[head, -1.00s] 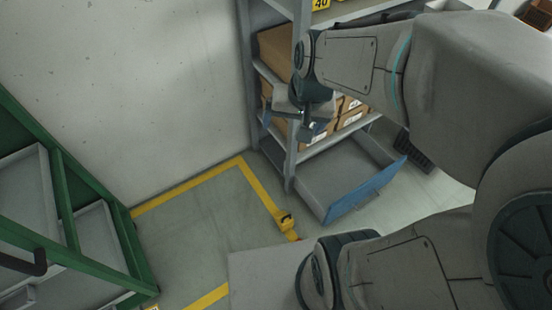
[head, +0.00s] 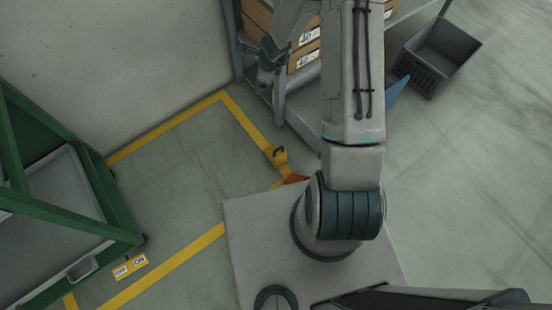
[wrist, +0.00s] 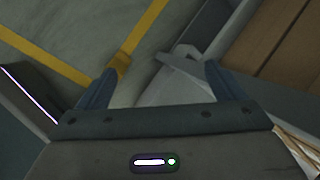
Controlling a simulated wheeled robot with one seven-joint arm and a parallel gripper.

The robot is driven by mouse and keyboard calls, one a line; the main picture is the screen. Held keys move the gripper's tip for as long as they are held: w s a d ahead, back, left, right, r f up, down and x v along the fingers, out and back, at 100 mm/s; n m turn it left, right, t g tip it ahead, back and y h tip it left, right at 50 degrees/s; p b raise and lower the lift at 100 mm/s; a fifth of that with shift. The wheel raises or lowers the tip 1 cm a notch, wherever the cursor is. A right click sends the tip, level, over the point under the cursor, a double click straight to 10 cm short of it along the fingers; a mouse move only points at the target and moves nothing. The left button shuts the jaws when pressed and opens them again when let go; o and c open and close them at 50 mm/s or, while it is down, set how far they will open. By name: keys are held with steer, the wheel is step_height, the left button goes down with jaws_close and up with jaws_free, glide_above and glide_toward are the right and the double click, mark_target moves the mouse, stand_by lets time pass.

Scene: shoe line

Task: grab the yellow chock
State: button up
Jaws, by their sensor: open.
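The yellow chock (head: 278,156) lies on the floor on the yellow tape line, beside the foot of the shelf, and has a dark handle-like part. In the wrist view the chock (wrist: 121,63) shows beyond the left finger, which partly overlaps it. My gripper (head: 265,84) hangs in front of the shelf, above and to the left of the chock in the head view. In the wrist view my gripper (wrist: 158,78) is open with nothing between its fingers. The fingertips are hard to make out in the head view.
A shelf holds cardboard boxes (head: 304,58), close to my gripper. A green rack (head: 112,190) stands on the left. A dark crate (head: 440,55) stands on the floor at the right. A small orange-red item (head: 295,179) lies near the chock. Floor inside the tape is clear.

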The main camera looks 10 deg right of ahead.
steer(key=s+d+f+m+g+h+b, duration=0.1)
steer(key=s+f+m+b, duration=0.15)
steer(key=f, duration=0.65)
steer(key=s+d+f+m+g+b, duration=0.1)
steer(key=f+m+b, duration=0.15)
steer(key=f, duration=0.55)
steer(key=m+g+b, duration=0.2)
steer(key=m+b, duration=0.3)
glide_above(277, 156)
steer(key=w, duration=0.3)
steer(key=shift+h, duration=0.3)
step_height(277, 156, down, 19)
steer(key=shift+s+r, duration=0.15)
steer(key=shift+w+d+f+b, duration=0.15)
steer(key=shift+f+b, duration=0.55)
steer(key=shift+f, duration=0.85)
steer(key=shift+w+d+f+b, duration=0.1)
steer(key=shift+f+b, duration=0.6)
steer(key=shift+f, duration=0.8)
steer(key=shift+r, duration=0.15)
steer(key=c, duration=1.8)
